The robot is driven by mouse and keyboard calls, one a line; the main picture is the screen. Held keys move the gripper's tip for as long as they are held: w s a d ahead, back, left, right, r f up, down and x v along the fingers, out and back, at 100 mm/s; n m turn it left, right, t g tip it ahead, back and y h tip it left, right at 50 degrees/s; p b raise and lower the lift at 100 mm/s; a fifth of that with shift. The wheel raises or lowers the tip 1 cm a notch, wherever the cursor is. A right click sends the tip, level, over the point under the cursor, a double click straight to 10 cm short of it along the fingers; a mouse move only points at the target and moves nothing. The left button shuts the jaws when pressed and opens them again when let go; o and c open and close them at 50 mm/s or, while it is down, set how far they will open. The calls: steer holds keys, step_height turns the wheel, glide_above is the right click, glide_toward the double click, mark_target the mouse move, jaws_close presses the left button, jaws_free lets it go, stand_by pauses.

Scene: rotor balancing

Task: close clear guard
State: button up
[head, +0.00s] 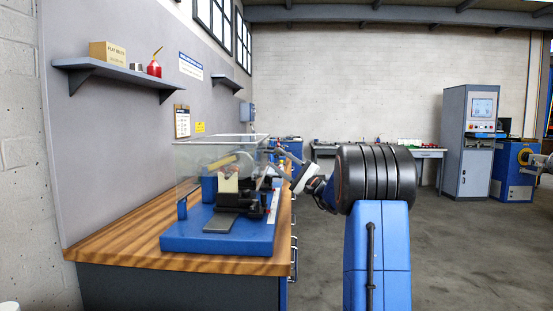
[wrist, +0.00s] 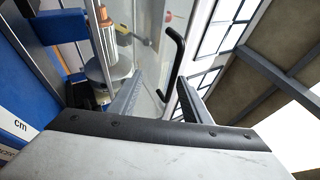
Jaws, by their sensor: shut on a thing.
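The clear guard (head: 190,165) is a see-through box over the balancing machine on the bench in the head view. I cannot tell whether its lower edge touches the blue base (head: 200,238). In the wrist view its clear panel (wrist: 147,50) shows behind a black bar handle (wrist: 177,62). My gripper (wrist: 162,88) has one finger on each side of the handle's lower end and is shut on it. In the head view my gripper (head: 300,179) is at the right side of the guard, partly hidden by my arm.
The machine's rotor parts (wrist: 107,45) show beside my gripper in the wrist view. The wooden bench (head: 115,240) has clear room at the left. A wall shelf (head: 125,76) hangs above it. Open floor lies right, before a grey cabinet (head: 468,140).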

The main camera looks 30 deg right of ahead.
steer(key=v, duration=1.5)
steer(key=shift+s+d, duration=0.15)
steer(key=shift+s, duration=0.1)
